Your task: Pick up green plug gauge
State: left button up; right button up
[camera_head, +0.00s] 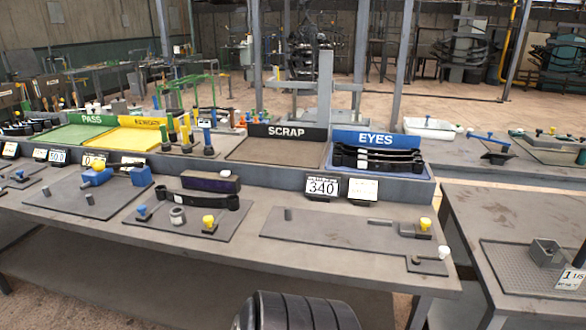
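Several upright gauges with coloured handles stand behind the front bench between the yellow tray and the scrap tray. Neither of my grippers is in view.
The front bench (300,215) holds fixture plates, a black spring leaf (205,200) and a 340 display (321,187). Behind are the green PASS tray (75,136), yellow tray (125,138), SCRAP tray (270,150) and blue EYES tray (425,172). Another bench (470,205) stands right.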

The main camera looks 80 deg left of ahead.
aim_at(165, 142)
jog(key=j+u, duration=0.1)
jog(key=u, duration=0.4)
jog(key=j+u, duration=0.15)
jog(key=u, duration=0.3)
jog(key=j+u, duration=0.15)
jog(key=u, duration=0.35)
jog(key=j+u, duration=0.1)
jog(key=u, duration=0.4)
jog(key=j+u, duration=0.15)
jog(key=u, duration=0.3)
